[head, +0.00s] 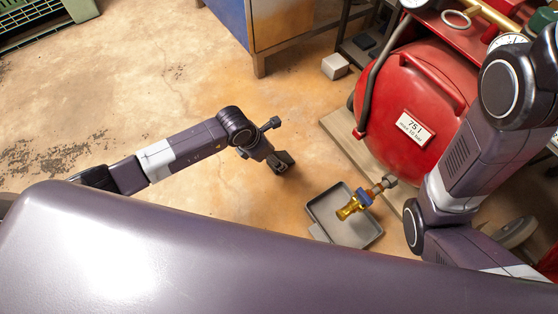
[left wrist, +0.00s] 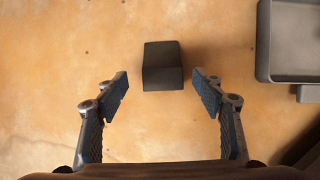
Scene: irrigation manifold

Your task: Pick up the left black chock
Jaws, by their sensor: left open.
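The black chock (left wrist: 162,66) is a small dark block on the floor in the left wrist view, just beyond and between my fingertips. My left gripper (left wrist: 163,92) is open and empty, with one blue-padded finger on each side and a gap to the chock. In the head view my left gripper (head: 280,163) points down over the floor left of the grey tray. There I cannot clearly tell the chock from the dark fingers. My right arm shows at the right of the head view, but its gripper is not in view.
A grey tray (head: 318,211) with a brass valve (head: 352,206) over it lies close by on the right. Beyond stands a red tank (head: 425,95) on a base plate. A pale block (head: 335,66) lies farther back. The floor to the left is clear.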

